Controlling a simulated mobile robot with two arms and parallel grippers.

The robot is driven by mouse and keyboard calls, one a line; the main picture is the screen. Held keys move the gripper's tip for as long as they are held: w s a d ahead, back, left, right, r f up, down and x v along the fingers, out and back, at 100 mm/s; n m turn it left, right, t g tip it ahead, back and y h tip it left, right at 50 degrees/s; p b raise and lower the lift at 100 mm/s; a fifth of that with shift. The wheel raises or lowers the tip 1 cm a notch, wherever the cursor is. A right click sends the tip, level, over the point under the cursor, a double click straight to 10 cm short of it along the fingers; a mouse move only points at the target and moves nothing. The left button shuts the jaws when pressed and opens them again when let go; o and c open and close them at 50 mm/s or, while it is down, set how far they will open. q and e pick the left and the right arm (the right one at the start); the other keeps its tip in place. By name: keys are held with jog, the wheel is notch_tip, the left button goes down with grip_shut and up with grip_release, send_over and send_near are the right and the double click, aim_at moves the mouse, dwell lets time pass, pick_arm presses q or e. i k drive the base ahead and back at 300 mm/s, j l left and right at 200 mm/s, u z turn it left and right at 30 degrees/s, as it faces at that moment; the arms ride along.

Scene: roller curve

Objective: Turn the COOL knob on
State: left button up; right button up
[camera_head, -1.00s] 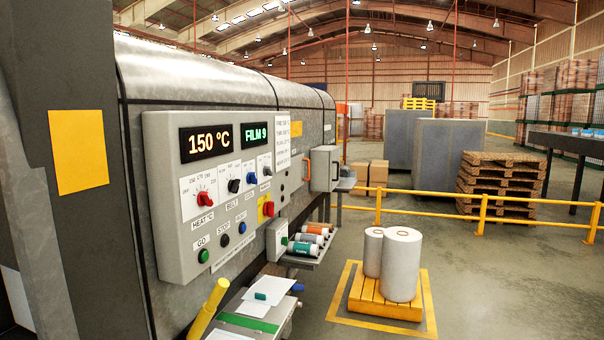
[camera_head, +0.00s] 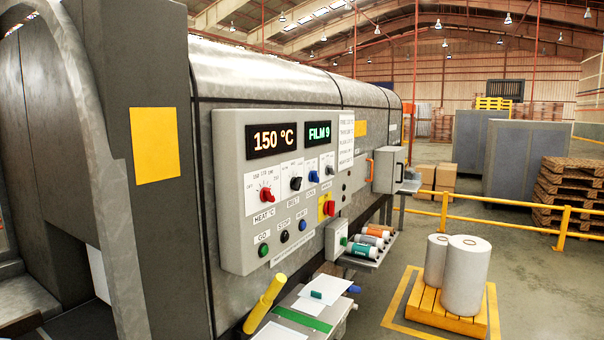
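The COOL knob (camera_head: 313,176) is a small blue knob on a white plate, at the upper right of the grey control panel (camera_head: 232,235). Its pointer is too small to read. A black BELT knob (camera_head: 296,183) and a red HEAT knob (camera_head: 265,194) sit to its left. A red switch on a yellow plate (camera_head: 328,208) is below right. Neither of my grippers is in view, and nothing touches the panel.
Green, black and blue buttons (camera_head: 302,225) line the lower panel. Below are a shelf with several rolls (camera_head: 372,241), a yellow handle (camera_head: 264,302) and a tray with papers. A yellow pallet (camera_head: 425,304) with two white rolls stands on the floor at right, before a yellow rail (camera_head: 512,230).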

aim_at(313, 175)
jog(key=i+l+z, duration=0.15)
jog(key=i+l, duration=0.95)
